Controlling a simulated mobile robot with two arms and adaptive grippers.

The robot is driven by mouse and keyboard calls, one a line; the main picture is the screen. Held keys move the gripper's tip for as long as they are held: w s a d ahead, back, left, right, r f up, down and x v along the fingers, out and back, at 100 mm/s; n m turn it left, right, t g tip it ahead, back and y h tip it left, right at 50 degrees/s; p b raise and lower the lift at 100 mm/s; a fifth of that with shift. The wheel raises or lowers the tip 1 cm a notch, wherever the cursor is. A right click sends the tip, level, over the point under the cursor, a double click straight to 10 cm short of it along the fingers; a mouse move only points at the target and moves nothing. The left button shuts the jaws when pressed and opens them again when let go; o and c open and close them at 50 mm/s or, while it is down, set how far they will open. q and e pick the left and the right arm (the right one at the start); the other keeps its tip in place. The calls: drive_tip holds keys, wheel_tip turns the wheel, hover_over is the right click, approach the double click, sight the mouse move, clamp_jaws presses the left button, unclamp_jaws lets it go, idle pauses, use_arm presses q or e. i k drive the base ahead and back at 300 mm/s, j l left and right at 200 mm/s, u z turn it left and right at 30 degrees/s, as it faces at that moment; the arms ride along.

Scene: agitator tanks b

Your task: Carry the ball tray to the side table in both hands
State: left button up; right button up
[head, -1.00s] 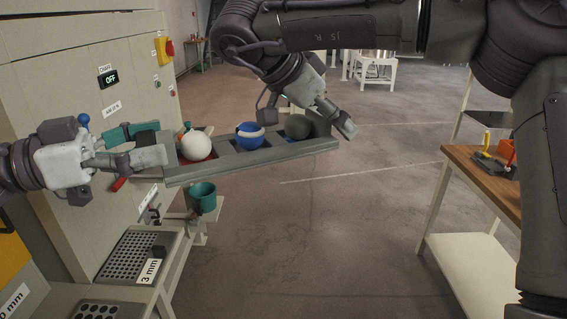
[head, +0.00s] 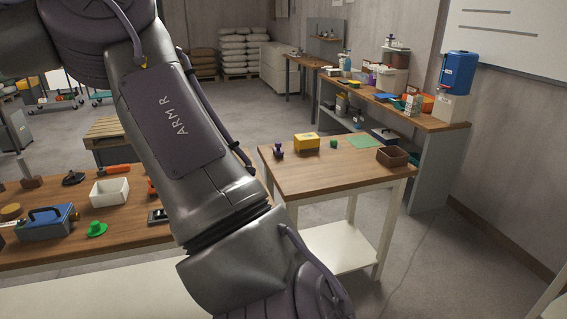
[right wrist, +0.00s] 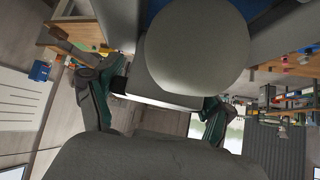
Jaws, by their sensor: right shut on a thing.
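In the right wrist view my right gripper (right wrist: 155,95) is shut on the end of the grey ball tray (right wrist: 285,30). A dark grey ball (right wrist: 197,47) sits in the tray close to the gripper and hides part of it. A bit of blue shows behind the ball. The rest of the tray and my left gripper are outside both current views. In the head view a small wooden-topped table (head: 315,182) with white legs stands at centre right, partly behind my right arm.
The small table holds a yellow box (head: 306,141), a purple item (head: 278,150), a green mat (head: 364,141) and a brown bin (head: 392,156). A longer bench (head: 100,238) with tools stands left. A cluttered workbench (head: 440,128) stands behind right. Bare floor lies between.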

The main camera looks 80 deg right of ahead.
sight(341, 170)
drive_tip(key=k+l+z, duration=0.25)
drive_tip(key=l, duration=0.25)
drive_tip(key=l+z, duration=0.25)
drive_tip(key=l, duration=0.3)
drive_tip(key=l+z, duration=0.2)
drive_tip(key=l, duration=0.35)
drive_tip(key=k+l, duration=0.1)
drive_tip(key=l, duration=0.8)
drive_tip(key=k+l, duration=0.1)
drive_tip(key=l, duration=0.75)
drive_tip(key=k+l, duration=0.1)
drive_tip(key=l, duration=0.8)
drive_tip(key=k+l, duration=0.1)
drive_tip(key=l, duration=0.8)
